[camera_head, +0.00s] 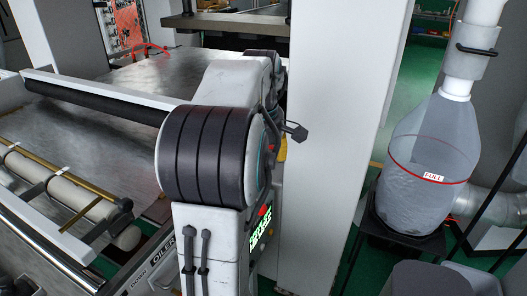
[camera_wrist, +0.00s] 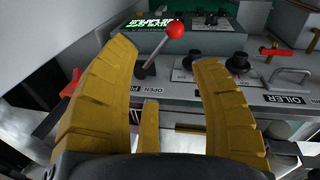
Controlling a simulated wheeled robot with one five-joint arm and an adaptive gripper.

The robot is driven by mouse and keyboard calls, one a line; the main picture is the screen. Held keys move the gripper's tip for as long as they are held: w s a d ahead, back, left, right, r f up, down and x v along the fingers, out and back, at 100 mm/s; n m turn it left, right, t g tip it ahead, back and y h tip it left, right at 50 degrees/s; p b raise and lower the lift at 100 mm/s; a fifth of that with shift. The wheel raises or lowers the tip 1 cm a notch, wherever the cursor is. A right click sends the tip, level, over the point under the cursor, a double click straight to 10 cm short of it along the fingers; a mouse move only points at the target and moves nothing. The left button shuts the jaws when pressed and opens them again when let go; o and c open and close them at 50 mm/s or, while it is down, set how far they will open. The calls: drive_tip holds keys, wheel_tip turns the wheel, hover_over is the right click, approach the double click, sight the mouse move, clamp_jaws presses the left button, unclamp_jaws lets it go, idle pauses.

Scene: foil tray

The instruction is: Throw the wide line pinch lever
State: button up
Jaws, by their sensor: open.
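A lever with a red ball knob (camera_wrist: 175,29) and a metal shaft rises from a grey control panel in the wrist view, leaning up and right. A label reading OPEN is on the panel edge below it; I cannot read a name for the lever. In this view the lever shows between and beyond the fingertips, with nothing held. I cannot tell the exact distance. In the head view my arm hides most of the gripper and the lever.
Black knobs (camera_wrist: 238,62), a red-handled valve (camera_wrist: 272,51) and an OILER label (camera_wrist: 285,99) lie right of the lever. A lit green display (camera_wrist: 150,19) is behind it. A clear bag marked FULL (camera_head: 432,160) hangs at the right. Rollers (camera_head: 60,190) lie at the left.

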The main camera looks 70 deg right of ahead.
drive_tip(key=shift+a+r, duration=0.15)
drive_tip(key=shift+r, duration=0.6)
drive_tip(key=shift+a+r, duration=0.1)
drive_tip(key=shift+r, duration=0.65)
